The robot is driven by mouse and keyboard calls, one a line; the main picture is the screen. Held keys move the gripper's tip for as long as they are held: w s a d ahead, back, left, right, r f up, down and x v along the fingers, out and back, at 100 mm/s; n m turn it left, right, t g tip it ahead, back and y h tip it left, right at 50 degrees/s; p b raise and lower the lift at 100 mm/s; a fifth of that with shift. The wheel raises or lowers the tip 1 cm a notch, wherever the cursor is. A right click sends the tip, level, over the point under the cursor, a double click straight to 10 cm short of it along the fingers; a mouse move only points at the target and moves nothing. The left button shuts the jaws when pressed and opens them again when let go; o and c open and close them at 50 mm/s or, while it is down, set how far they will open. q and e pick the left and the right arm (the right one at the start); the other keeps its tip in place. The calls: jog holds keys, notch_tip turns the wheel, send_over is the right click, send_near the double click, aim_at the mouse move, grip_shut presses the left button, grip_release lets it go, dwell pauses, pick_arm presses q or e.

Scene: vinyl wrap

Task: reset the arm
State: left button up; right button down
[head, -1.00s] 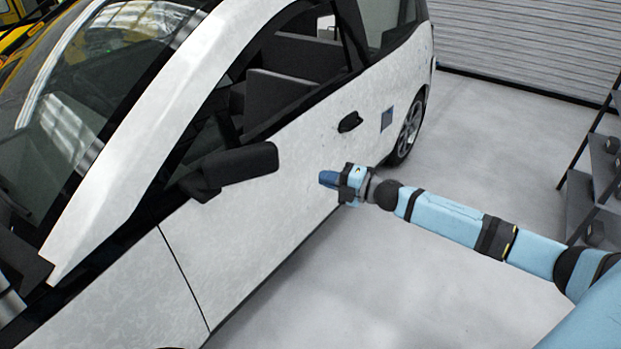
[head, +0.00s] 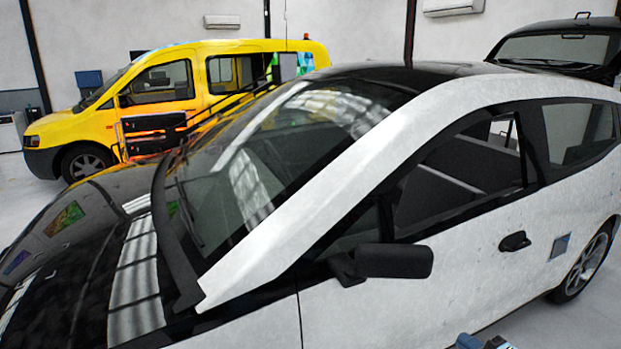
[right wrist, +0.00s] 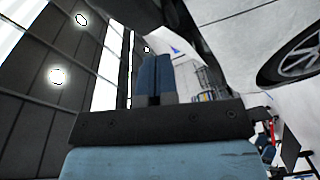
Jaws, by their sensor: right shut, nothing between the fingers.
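My right gripper (head: 468,342) shows only as a small blue and grey piece at the bottom edge of the head view, in front of the white car's side. In the right wrist view its blue fingers (right wrist: 154,78) are together with nothing between them. The white car (head: 470,270) fills much of the head view, with a black door mirror (head: 395,261) and a black door handle (head: 514,241). A small blue-grey square (head: 560,246) sits on its side behind the handle. My left gripper is not in view.
A yellow van (head: 90,128) stands behind the white car at the left. A dark car with a raised rear hatch (head: 560,48) is at the back right. A car wheel (right wrist: 293,52) shows in the right wrist view. Grey floor is free at the lower right.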

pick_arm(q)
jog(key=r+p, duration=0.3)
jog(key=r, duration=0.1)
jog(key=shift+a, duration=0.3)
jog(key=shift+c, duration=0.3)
pick_arm(e)
jog(key=s+a+f+m+g+h, duration=0.1)
jog(key=s+a+f+m, duration=0.3)
jog(key=s, duration=0.4)
jog(key=s+a+f+m+g+h, duration=0.2)
jog(key=s+a+f+m, duration=0.2)
jog(key=s+a+m, duration=0.3)
jog(key=s+a+f+m+g+h, duration=0.1)
jog(key=s+a+f+m, duration=0.4)
jog(key=s, duration=0.5)
jog(key=shift+s+a+m+g+h, duration=0.3)
jog(key=shift+a+m+h, duration=0.15)
jog(key=shift+a, duration=0.35)
